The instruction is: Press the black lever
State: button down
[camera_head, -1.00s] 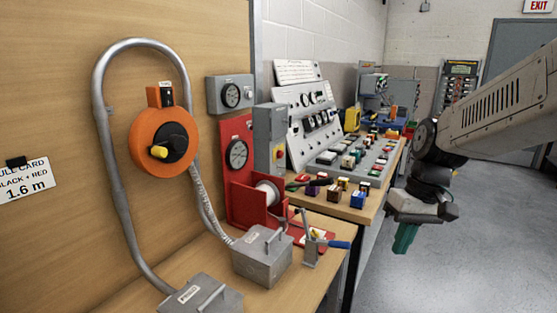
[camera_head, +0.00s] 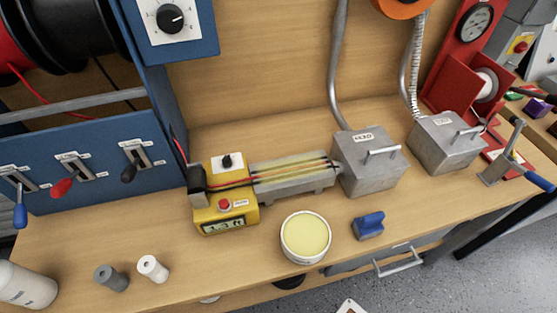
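The black lever (camera_head: 130,171) is on the blue panel (camera_head: 95,150) at the left of the bench. It is the rightmost of three levers there. A red lever (camera_head: 63,188) is to its left, and a blue lever (camera_head: 20,214) is farthest left. The black lever's handle points down and to the left from its slotted plate. My gripper does not show in the current view, so its distance from the lever cannot be seen.
A yellow device (camera_head: 226,200) reading about 1.3 ft stands right of the panel, with red and black wires running to a grey box (camera_head: 370,170). A round tub (camera_head: 305,237), a blue block (camera_head: 368,226) and small spools (camera_head: 152,267) stand near the front edge.

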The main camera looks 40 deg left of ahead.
aim_at(128, 175)
jog(key=u, duration=4.15)
jog(key=k, duration=1.1)
jog(key=z, duration=1.15)
jog(key=i, duration=0.45)
